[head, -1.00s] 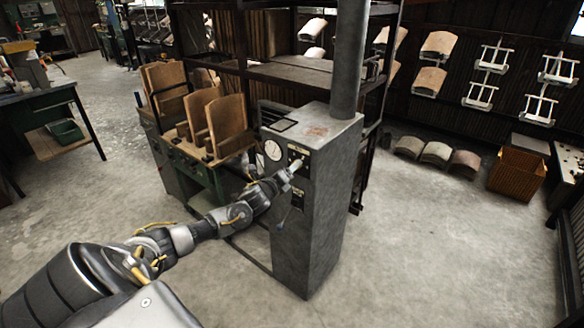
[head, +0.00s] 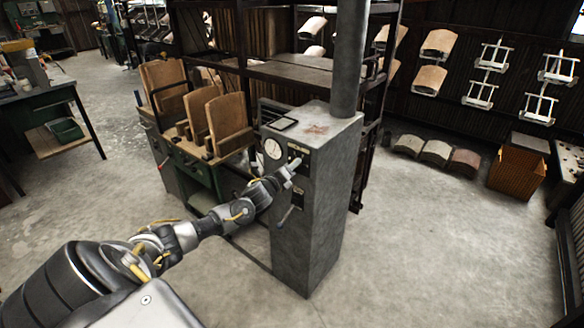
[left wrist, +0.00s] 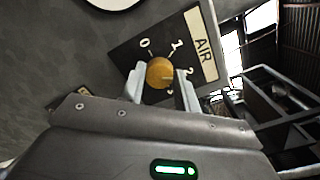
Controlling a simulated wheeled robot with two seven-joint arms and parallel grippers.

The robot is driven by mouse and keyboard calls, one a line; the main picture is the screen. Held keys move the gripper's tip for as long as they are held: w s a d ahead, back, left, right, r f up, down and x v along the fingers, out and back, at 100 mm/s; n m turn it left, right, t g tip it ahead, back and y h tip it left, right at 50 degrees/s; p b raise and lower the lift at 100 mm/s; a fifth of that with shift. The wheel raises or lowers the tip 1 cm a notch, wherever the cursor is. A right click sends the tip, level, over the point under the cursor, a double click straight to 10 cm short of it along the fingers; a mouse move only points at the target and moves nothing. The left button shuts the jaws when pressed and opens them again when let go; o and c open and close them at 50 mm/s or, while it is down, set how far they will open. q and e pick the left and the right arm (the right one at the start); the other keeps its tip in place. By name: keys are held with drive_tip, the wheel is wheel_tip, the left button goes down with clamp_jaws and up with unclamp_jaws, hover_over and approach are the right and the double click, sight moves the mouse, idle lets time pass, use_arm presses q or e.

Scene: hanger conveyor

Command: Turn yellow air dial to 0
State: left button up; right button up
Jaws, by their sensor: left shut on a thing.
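The yellow air dial (left wrist: 160,73) is a round knob on a dark plate marked AIR, with 0, 1, 2 and a partly covered figure around it. My left gripper (left wrist: 159,84) has one finger on each side of the knob and is shut on it. A faint line shows on the knob, but I cannot tell which figure it points to. In the head view my left gripper (head: 294,165) is at the upper front of the grey cabinet (head: 318,240) and hides the dial. My right gripper is not in view.
A white round gauge (head: 273,149) sits left of my gripper on the cabinet front. A lever (head: 287,215) sticks out below it. A green bench with wooden boards (head: 228,125) stands close on the left. Open floor lies right of the cabinet.

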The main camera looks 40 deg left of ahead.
use_arm(q)
drive_tip(key=n+h+p, duration=0.1)
drive_tip(key=n+p, duration=0.1)
drive_tip(key=n, duration=0.9)
drive_tip(key=n+h+p, duration=0.1)
drive_tip(key=n+p, duration=0.1)
drive_tip(key=n, duration=0.9)
drive_tip(key=shift+f+g+p, duration=0.2)
drive_tip(key=shift+g+p, duration=0.15)
drive_tip(key=shift+g, duration=0.05)
drive_tip(key=shift+n, duration=0.4)
drive_tip(key=o, duration=1)
drive_tip(key=shift+a, duration=0.1)
drive_tip(key=shift+c, duration=0.2)
